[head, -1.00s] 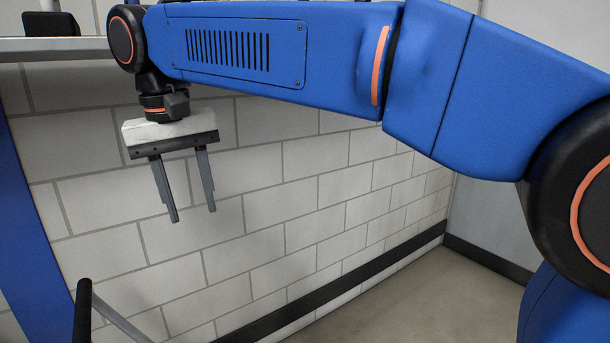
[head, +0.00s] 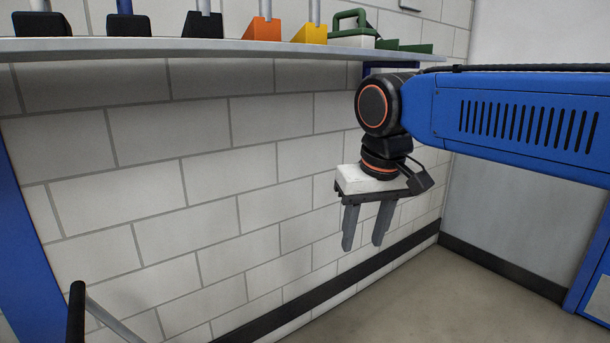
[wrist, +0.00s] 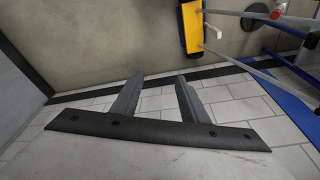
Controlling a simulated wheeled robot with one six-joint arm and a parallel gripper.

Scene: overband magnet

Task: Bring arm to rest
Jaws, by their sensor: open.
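My gripper (head: 366,228) hangs from my blue arm in the right half of the head view, fingers pointing down. Its two grey fingers are apart with nothing between them. In the wrist view the gripper (wrist: 155,85) also shows spread and empty, with floor and brick wall beyond it. In the head view it is in front of the white brick wall, below the level of the shelf (head: 210,48) and apart from it.
A black-ended bar (head: 76,310) is lower left. The floor (head: 440,300) at lower right is clear.

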